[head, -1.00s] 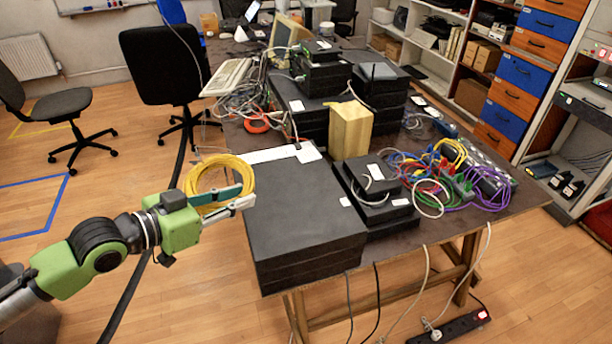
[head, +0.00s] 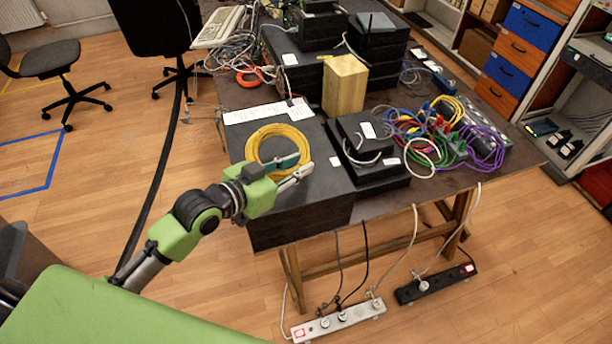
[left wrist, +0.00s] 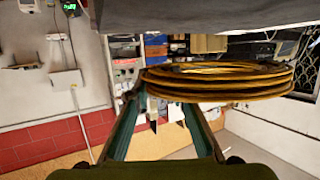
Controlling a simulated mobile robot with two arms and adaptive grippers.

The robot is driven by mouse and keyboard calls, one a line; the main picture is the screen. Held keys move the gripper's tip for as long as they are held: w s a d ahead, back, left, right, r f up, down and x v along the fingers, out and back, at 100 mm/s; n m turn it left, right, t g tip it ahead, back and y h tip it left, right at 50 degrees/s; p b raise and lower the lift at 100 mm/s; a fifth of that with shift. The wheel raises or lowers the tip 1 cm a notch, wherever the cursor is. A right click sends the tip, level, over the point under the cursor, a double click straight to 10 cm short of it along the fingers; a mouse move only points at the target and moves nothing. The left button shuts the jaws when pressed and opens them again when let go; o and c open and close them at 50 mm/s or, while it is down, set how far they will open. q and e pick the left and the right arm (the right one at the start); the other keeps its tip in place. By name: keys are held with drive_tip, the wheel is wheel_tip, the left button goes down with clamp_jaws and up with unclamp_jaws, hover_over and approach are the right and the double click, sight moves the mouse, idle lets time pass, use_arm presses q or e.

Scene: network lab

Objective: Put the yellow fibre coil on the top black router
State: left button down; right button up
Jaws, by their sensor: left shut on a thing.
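The yellow fibre coil (head: 262,136) is held by my left gripper (head: 302,166) in the head view. It appears over the top black router (head: 315,180), the wide flat one on the stack at the table's front left. In the left wrist view the coil (left wrist: 225,92) lies across the fingers, its near side filling the right half. A dark grey flat surface (left wrist: 200,15) runs along the top of that view, close to the coil. I cannot tell whether the coil touches the router. My right gripper is not in view.
A smaller black device stack (head: 365,180) with a grey cable stands just right of the wide stack. A wooden block (head: 345,88) stands behind. Tangled coloured cables (head: 440,130) lie to the right. A white sheet (head: 262,112) lies at the wide stack's back edge.

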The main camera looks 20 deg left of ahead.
sight(306, 187)
use_arm(q)
drive_tip(key=shift+w+d+f, duration=0.15)
drive_tip(key=shift+d+f, duration=0.3)
drive_tip(key=shift+w+d+f, duration=0.2)
drive_tip(key=shift+d+f, duration=0.15)
drive_tip(key=shift+f, duration=0.25)
drive_tip(key=f, duration=0.2)
drive_tip(key=f+p, duration=0.1)
drive_tip(key=shift+w+d+f, duration=0.1)
drive_tip(key=shift+d, duration=0.15)
drive_tip(key=shift+a+f, duration=0.1)
drive_tip(key=shift+f, duration=0.1)
drive_tip(key=shift+f, duration=0.2)
drive_tip(key=c, duration=1.8)
unclamp_jaws()
drive_tip(key=shift+r, duration=0.15)
